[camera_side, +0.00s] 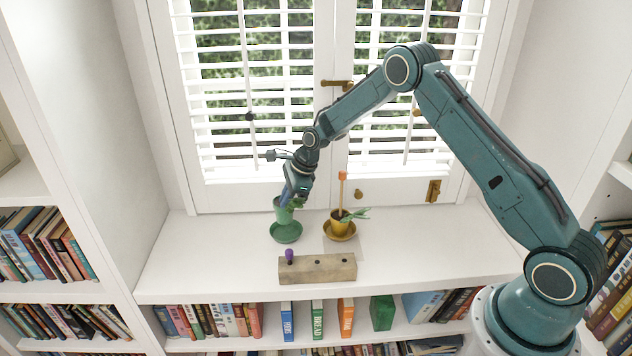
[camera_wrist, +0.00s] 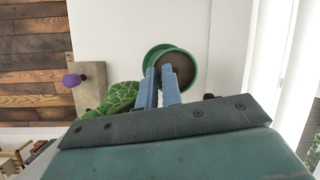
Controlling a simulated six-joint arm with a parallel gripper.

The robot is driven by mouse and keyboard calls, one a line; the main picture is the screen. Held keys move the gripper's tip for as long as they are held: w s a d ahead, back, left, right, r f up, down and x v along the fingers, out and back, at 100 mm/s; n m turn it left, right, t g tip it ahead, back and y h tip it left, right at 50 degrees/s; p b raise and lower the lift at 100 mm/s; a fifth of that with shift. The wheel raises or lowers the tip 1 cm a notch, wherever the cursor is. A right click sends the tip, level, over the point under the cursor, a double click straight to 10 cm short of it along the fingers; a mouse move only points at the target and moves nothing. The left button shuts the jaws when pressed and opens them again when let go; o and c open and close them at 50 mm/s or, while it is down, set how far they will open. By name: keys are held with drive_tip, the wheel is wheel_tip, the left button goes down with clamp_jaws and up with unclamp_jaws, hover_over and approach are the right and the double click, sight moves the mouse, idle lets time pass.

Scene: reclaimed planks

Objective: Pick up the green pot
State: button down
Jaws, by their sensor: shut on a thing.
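My gripper (camera_side: 287,197) reaches down from above and is shut on the pot's rim. In the wrist view, my gripper's blue fingers (camera_wrist: 160,82) are at the rim of the green pot (camera_wrist: 194,68), which has dark soil inside. A patterned green leaf (camera_wrist: 115,99) lies left of the fingers. The saucer's green edge (camera_wrist: 150,58) shows behind the pot.
A yellow pot (camera_side: 337,222) with a plant and an orange-topped stick stands to the right on a yellow saucer (camera_side: 341,237). A wooden block (camera_side: 325,269) with a purple peg (camera_side: 289,256) lies in front. Shuttered windows stand behind. The shelf's left is clear.

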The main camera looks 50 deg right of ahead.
sight(289, 207)
wheel_tip(289, 207, up, 14)
drive_tip(key=shift+r, duration=0.25)
drive_tip(key=shift+r, duration=0.1)
idle(0.7)
drive_tip(key=shift+r, duration=1.35)
drive_tip(key=shift+m, duration=0.7)
wheel_tip(289, 207, down, 18)
drive_tip(key=shift+w+a+f, duration=0.1)
drive_tip(key=shift+f+h, duration=0.3)
drive_tip(key=shift+f, duration=0.25)
drive_tip(key=shift+f, duration=0.25)
drive_tip(key=shift+f, duration=1.25)
